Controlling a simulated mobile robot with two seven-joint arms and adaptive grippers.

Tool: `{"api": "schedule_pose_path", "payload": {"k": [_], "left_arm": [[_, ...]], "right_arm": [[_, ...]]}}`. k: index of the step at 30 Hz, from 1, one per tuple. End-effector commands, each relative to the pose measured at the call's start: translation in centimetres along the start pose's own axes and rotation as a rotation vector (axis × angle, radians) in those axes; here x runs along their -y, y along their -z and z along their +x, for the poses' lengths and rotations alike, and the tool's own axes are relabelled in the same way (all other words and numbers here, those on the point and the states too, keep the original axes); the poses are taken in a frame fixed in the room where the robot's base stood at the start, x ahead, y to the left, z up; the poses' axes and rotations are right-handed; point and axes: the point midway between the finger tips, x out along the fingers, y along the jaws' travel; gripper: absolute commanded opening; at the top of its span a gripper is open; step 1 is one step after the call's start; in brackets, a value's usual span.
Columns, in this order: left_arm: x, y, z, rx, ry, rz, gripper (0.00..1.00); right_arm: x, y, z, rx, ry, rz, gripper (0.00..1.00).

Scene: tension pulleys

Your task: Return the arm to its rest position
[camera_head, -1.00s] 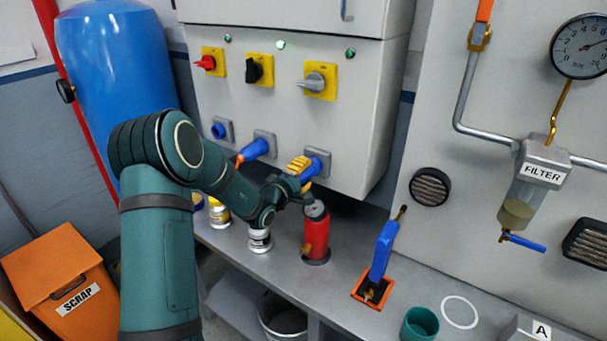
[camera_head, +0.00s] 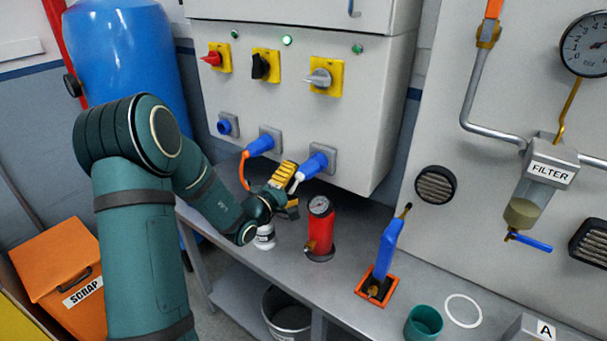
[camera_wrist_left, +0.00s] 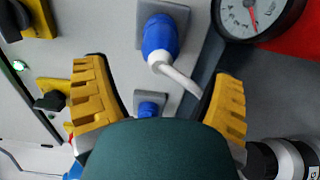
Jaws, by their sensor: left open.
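My left arm comes in from the left in the head view. My left gripper (camera_head: 285,190) has yellow ridged fingers and hangs in front of the cabinet, above the bench and left of the red gauge cylinder. In the left wrist view the two yellow fingers (camera_wrist_left: 160,105) stand wide apart with nothing gripped between them. A blue plug with a white cable (camera_head: 313,167) sits in the right socket just beyond the fingers. It also shows in the left wrist view (camera_wrist_left: 160,40), ahead of the gap. My right gripper is not in view.
The red cylinder (camera_head: 319,230) stands on the bench (camera_head: 345,277) close to the gripper. A white-and-black can (camera_head: 264,238) is partly hidden under the wrist. A blue-handled tool (camera_head: 386,247), a teal cup (camera_head: 423,322) and the filter (camera_head: 535,190) are to the right.

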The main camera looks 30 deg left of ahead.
Motion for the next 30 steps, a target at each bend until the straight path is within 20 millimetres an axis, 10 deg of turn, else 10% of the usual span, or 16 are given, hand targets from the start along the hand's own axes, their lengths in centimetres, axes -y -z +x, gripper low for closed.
{"api": "schedule_pose_path", "payload": {"k": [19, 25, 30], "left_arm": [[0.3, -0.4, -4.2, 0.015, 0.011, -0.006, 0.84], [6.2, -8.9, -4.6, 0.306, 0.252, -0.108, 0.84], [12.8, -17.6, -8.8, 0.611, 0.589, -0.146, 0.84]], "right_arm": [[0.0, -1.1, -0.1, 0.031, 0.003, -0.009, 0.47], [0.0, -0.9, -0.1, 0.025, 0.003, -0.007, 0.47], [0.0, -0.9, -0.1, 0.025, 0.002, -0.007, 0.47]]}}
